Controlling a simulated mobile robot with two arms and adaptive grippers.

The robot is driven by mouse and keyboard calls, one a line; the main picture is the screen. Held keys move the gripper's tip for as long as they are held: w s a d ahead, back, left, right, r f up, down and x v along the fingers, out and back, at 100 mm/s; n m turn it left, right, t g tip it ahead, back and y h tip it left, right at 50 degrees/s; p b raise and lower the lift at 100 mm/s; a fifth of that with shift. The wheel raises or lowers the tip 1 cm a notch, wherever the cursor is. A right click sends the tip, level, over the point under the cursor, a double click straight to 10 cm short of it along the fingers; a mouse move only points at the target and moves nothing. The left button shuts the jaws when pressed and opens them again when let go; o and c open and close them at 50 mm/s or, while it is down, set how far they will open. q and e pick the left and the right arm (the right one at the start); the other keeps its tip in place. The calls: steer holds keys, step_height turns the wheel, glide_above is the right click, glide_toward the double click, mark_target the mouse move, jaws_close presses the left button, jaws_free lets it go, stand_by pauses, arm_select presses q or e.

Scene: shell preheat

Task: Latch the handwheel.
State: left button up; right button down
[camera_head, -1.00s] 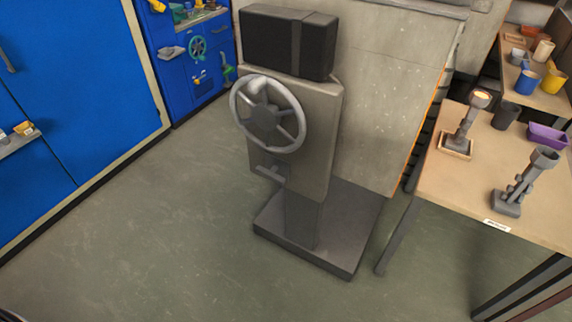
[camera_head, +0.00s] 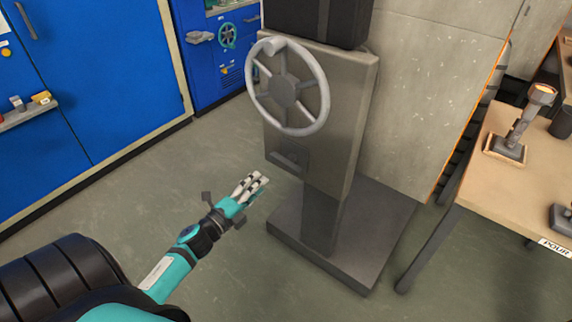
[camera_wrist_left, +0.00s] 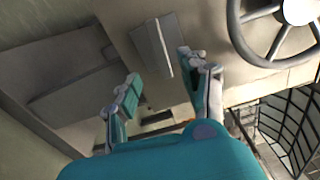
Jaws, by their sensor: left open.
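The handwheel (camera_head: 285,91), a light grey rim with dark spokes and hub, is on the front of a grey metal pedestal box (camera_head: 345,125). A dark latch bar (camera_head: 285,159) on a small plate sits below the wheel. In the left wrist view the latch bar (camera_wrist_left: 151,47) is ahead of my fingers, and the wheel (camera_wrist_left: 298,10) is cut off at upper right. My left gripper (camera_head: 254,184), teal with pale fingers, is open and empty, apart from wheel and in front of the box, lower than the latch. My right gripper is not in view.
The pedestal's wide base (camera_head: 350,270) stands on the floor. A workbench (camera_head: 500,185) with a torch-like tool (camera_head: 520,125) on a small tray is at right. Blue cabinets (camera_head: 90,80) stand at left. The floor (camera_head: 130,195) between is clear.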

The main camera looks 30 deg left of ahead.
mark_target(282, 165)
arm_select(q)
steer(key=w, duration=0.7)
steer(key=w+d, duration=0.1)
steer(key=w, duration=0.3)
steer(key=shift+w+b, duration=0.2)
steer(key=shift+b, duration=0.2)
steer(key=shift+w, duration=0.4)
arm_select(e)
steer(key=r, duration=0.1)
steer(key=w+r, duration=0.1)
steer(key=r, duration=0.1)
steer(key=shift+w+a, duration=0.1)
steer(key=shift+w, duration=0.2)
arm_select(q)
steer(key=shift+c, duration=1.1)
jaws_close()
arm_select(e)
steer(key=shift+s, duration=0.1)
